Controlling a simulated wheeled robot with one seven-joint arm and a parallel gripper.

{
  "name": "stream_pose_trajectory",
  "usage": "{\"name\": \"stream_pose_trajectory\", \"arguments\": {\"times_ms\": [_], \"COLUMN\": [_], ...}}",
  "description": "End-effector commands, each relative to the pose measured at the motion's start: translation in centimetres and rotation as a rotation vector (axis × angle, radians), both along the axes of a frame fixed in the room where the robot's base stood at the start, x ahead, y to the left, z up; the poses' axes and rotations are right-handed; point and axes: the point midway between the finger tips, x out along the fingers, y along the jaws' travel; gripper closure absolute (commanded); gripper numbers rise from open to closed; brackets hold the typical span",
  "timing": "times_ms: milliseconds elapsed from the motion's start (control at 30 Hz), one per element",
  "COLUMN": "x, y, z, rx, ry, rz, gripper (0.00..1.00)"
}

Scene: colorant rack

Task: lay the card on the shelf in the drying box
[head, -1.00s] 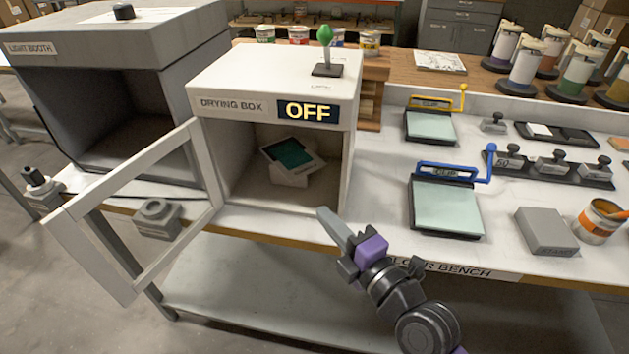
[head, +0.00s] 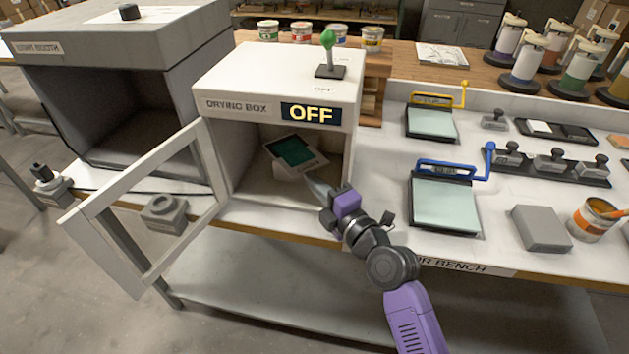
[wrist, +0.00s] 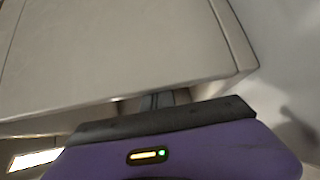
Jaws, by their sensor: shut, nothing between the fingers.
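The card (head: 295,152), white with a dark green patch, lies tilted on a small light shelf or block (head: 290,173) inside the drying box (head: 215,157). The box's framed door (head: 100,203) stands open to the left. My gripper (head: 314,184) is shut and empty, its fingertips at the box's open front, just below and right of the card. Whether the fingertips touch the card or the block cannot be told. In the wrist view the fingers (wrist: 157,99) reach under the box's top; the card is not seen there.
A sign on the box (head: 311,113) reads OFF, and a green-knobbed lever (head: 328,55) stands on top. A grey light booth (head: 120,60) is at left. A blue-handled clamp plate (head: 445,202) and grey block (head: 541,229) lie right of my arm.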

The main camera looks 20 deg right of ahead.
Motion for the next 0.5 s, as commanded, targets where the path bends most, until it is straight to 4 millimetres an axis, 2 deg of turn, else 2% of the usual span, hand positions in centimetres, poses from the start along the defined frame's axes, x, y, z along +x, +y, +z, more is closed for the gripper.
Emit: {"name": "stream_pose_trajectory", "arguments": {"times_ms": [500], "x": [1.2], "y": [-0.9], "z": [-0.3], "rx": [0.000], "ry": [-0.002], "rz": [-0.001], "gripper": [1.00]}}
